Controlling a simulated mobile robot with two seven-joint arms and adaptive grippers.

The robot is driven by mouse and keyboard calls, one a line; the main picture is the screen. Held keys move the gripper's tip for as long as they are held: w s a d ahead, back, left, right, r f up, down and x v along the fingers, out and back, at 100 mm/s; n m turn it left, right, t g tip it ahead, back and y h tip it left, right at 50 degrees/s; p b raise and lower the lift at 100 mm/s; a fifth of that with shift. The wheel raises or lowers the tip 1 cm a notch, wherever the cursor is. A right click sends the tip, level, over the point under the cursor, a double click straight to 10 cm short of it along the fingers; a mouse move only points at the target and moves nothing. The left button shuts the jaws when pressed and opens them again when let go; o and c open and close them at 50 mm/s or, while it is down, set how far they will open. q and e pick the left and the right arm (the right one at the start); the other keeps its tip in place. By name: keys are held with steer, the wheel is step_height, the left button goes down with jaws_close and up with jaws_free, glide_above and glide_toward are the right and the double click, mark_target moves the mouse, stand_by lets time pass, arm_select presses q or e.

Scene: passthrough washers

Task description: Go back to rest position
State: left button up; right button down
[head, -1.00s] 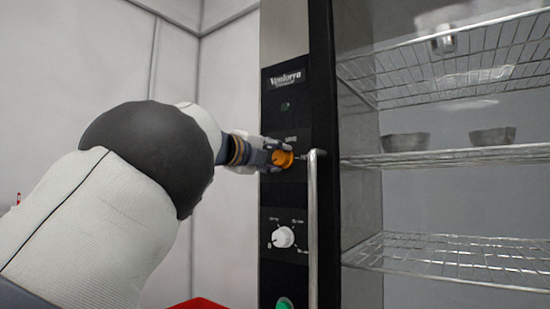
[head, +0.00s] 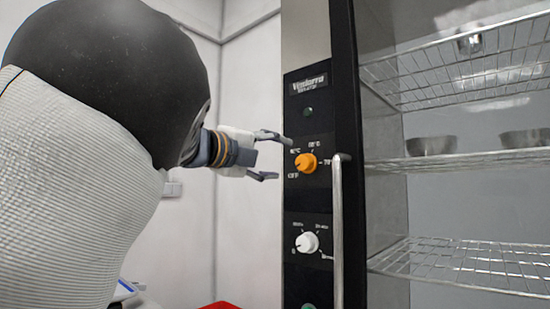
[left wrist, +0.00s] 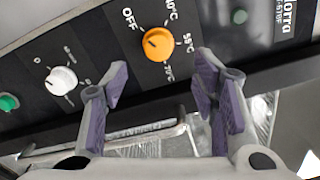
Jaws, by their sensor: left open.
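My left gripper (head: 272,157) is open and empty in the head view, a short way left of the orange knob (head: 306,163) on the black control panel (head: 307,195). The fingers are apart from the knob. In the left wrist view the open fingers (left wrist: 165,95) point toward the panel, and the orange knob (left wrist: 159,44) shows beyond and between them, by the marks OFF and 55°C. My left arm fills the left of the head view. My right gripper is not in view.
A white knob (head: 307,242) and a green button sit lower on the panel. A vertical metal handle (head: 338,230) runs beside it. The cabinet to the right has wire shelves (head: 450,161) with metal bowls (head: 431,145). Something red (head: 220,305) shows at the bottom edge. White walls stand behind.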

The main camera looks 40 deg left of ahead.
arm_select(q)
steer(key=shift+s+a+f, duration=0.1)
steer(key=shift+s+a, duration=0.05)
steer(key=shift+s, duration=1.05)
